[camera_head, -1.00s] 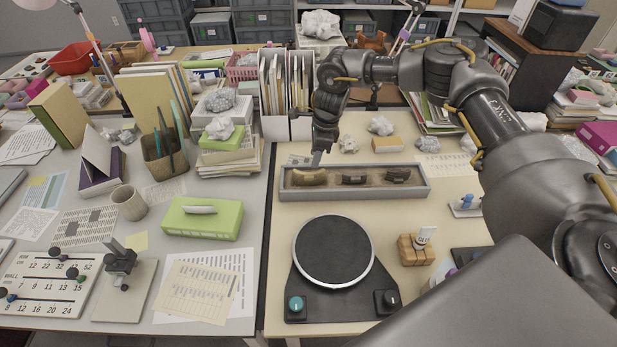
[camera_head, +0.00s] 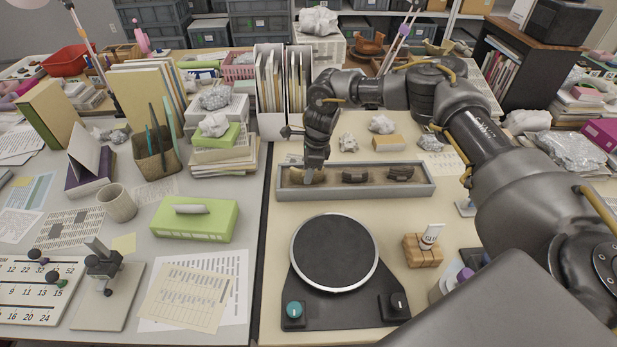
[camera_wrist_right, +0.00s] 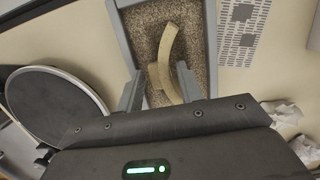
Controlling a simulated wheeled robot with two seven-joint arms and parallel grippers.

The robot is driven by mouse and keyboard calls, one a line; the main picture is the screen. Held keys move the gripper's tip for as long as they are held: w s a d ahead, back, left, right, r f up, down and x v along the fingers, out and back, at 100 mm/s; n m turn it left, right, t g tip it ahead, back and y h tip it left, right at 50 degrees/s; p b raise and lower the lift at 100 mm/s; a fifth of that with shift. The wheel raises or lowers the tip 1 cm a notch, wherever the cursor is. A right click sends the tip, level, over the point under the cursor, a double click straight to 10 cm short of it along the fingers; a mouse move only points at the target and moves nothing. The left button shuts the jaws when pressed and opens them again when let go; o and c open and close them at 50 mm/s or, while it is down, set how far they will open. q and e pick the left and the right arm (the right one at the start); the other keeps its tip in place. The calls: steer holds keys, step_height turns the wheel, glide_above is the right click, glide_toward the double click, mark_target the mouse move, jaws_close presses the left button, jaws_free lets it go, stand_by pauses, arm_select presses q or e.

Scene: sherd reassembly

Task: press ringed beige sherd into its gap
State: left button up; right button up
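A curved beige sherd (camera_wrist_right: 172,45) lies on the grainy bed of a long grey tray (camera_head: 356,193). In the head view it is at the tray's left end, partly hidden by my right gripper (camera_head: 313,176). In the wrist view the right gripper (camera_wrist_right: 159,88) is open, one fingertip on each side of the sherd's near end, with space showing beside it. I cannot make out a ring on it. Two dark brown sherds (camera_head: 354,177) (camera_head: 399,173) lie further right in the tray. No gap for the sherd can be made out. My left gripper is not in view.
A bare black turntable (camera_head: 334,251) stands in front of the tray. File holders (camera_head: 284,95) and crumpled white lumps (camera_head: 382,124) stand behind the tray. A green box (camera_head: 194,219) is on the left table.

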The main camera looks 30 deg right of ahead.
steer(key=c, duration=0.6)
steer(key=shift+r+p, duration=1.55)
steer(key=shift+r, duration=0.65)
steer(key=shift+r+p, duration=0.85)
steer(key=shift+r, duration=0.45)
steer(key=shift+d, duration=0.1)
